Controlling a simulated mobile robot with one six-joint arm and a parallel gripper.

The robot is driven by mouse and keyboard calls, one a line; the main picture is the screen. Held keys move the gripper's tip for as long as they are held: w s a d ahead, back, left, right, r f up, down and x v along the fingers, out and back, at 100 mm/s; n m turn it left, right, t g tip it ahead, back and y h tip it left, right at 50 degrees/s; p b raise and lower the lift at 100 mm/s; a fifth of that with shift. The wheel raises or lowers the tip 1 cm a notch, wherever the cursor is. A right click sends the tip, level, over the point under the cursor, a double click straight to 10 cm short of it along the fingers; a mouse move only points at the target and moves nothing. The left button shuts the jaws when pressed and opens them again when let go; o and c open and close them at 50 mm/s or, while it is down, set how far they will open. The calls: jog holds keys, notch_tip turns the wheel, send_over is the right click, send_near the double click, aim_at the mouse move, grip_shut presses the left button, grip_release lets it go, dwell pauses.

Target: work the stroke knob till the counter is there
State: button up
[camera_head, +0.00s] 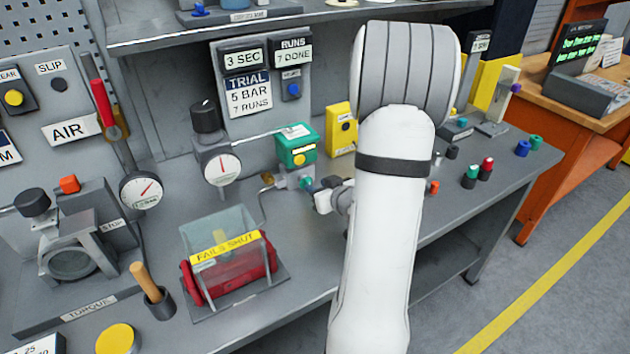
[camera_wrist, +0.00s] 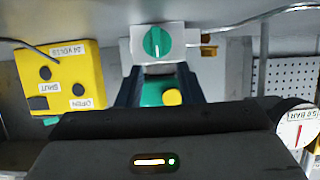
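The green stroke knob (camera_wrist: 157,42) sits on a pale block in the wrist view, just beyond my fingertips. In the head view a small green knob (camera_head: 306,183) shows below the green box (camera_head: 297,143). My gripper (camera_wrist: 160,74) has its two dark fingers apart, with the green box and its yellow button (camera_wrist: 172,97) seen between them. No finger visibly touches the knob. The counter (camera_head: 293,50) reads "RUNS 7 DONE". The trial plate (camera_head: 249,96) reads "5 BAR 7 RUNS".
A yellow box (camera_head: 342,128) with buttons stands right of the green box; in the wrist view its labels include "SHUT" and "OPEN". A gauge (camera_head: 221,168) stands to the left. A clear cover (camera_head: 222,240) labelled "FAILS SHUT" stands in front. A thin pipe runs beside the green box.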

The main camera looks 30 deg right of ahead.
aim_at(310, 181)
jog(key=shift+x, duration=2.35)
jog(key=shift+d, duration=0.15)
jog(key=shift+c, duration=0.2)
grip_shut()
jog(key=shift+s+d, duration=0.15)
jog(key=shift+d, duration=0.35)
jog(key=shift+a, duration=0.3)
jog(key=shift+p, duration=0.45)
